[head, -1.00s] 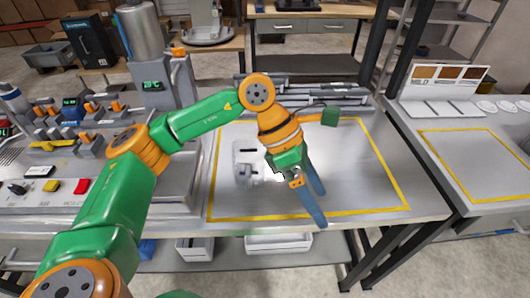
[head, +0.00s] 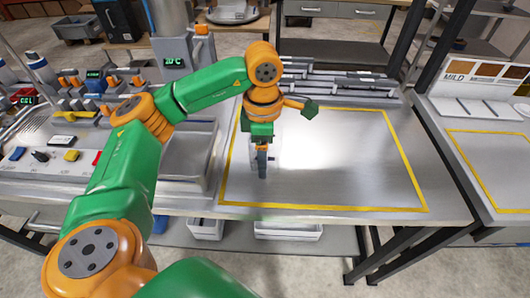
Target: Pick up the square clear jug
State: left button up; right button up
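The square clear jug (head: 275,148) stands in the left part of the yellow-outlined area on the metal bench. It is pale and see-through, and my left gripper and wrist hide much of it. My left gripper (head: 262,166) points down in front of the jug, overlapping it in this view. Its fingers show edge-on as one dark blue strip, so I cannot tell the gap between them or whether they touch the jug. My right gripper is out of view.
The yellow-outlined area (head: 350,207) is bare to the right of the jug. Grey bars (head: 340,85) lie along the back. A metal tray (head: 185,165) and a dispenser with a green display (head: 174,62) stand at left. White bins (head: 288,231) sit below.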

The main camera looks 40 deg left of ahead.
pick_arm(q)
grip_shut()
jog(key=shift+r, duration=0.1)
